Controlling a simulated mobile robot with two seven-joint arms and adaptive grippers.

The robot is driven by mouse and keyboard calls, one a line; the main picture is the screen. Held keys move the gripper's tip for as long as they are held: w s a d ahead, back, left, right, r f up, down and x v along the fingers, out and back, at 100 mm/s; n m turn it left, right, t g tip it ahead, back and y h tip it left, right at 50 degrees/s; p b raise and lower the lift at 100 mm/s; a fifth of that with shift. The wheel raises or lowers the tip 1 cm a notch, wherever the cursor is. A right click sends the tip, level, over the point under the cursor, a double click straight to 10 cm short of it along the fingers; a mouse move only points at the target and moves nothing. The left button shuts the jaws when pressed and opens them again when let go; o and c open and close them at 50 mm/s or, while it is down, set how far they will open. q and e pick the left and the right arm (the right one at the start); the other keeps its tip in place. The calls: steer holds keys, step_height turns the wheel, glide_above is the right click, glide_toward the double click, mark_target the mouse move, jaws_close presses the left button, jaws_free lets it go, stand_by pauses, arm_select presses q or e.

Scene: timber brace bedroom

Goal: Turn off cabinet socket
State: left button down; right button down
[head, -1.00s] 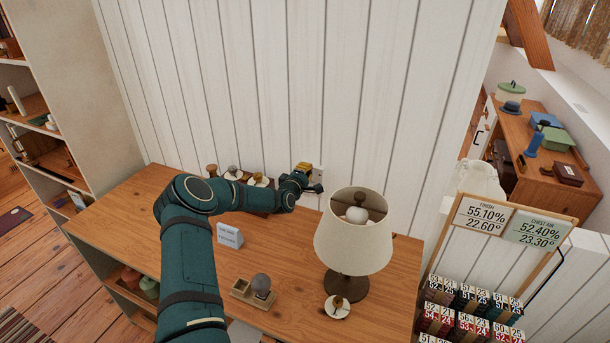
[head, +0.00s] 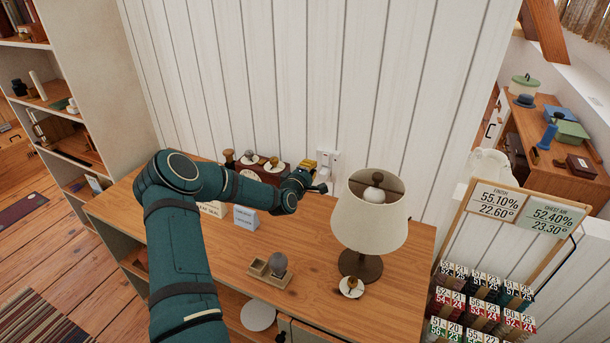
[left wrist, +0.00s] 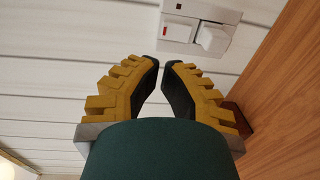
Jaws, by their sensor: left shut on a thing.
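The white cabinet socket (head: 328,160) is on the white plank wall above the back of the wooden cabinet top. In the left wrist view the socket plate (left wrist: 208,11) has a small red mark on its left switch part (left wrist: 179,32) and a white plug-like block (left wrist: 212,39) beside it. Whether the switch is on or off is unclear. My left gripper (head: 312,176), with yellow fingers, is just below and left of the socket. In the wrist view its fingertips (left wrist: 161,64) are close together, apart from the socket in the picture. What they grip cannot be made out.
A lamp (head: 371,217) stands right of my left gripper. A dark rack with small knobbed items (head: 250,158) is behind my forearm. A number sign (head: 526,217) stands at the right.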

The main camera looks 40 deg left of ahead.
arm_select(q)
steer(key=shift+v, duration=1.75)
steer(key=shift+s+r, duration=0.1)
